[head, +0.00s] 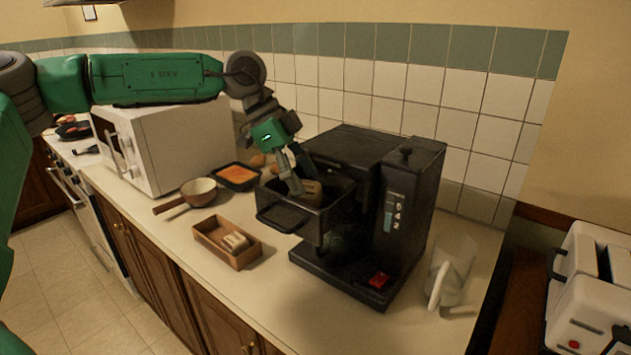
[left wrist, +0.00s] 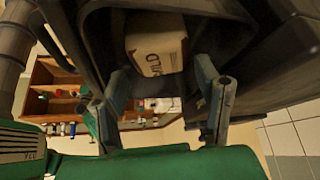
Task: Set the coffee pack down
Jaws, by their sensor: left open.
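The coffee pack (head: 312,192), a small brown block, sits in the open black basket (head: 291,217) at the front of the coffee machine (head: 410,215). In the left wrist view the pack (left wrist: 156,47) shows lettering and dark basket walls around it. My left gripper (head: 298,186) points down into the basket beside the pack. Its two fingers (left wrist: 162,75) are spread apart with the pack just beyond their tips, and they do not close on it. The pack's underside is hidden. My right gripper is not in view.
A wooden box (head: 213,242) with pale items, a pan (head: 199,190) and a tray of orange food (head: 237,176) stand left of the machine. A microwave (head: 175,145) is behind them. A clear pitcher (head: 452,272) and toaster (head: 590,290) are at right. The front counter is partly clear.

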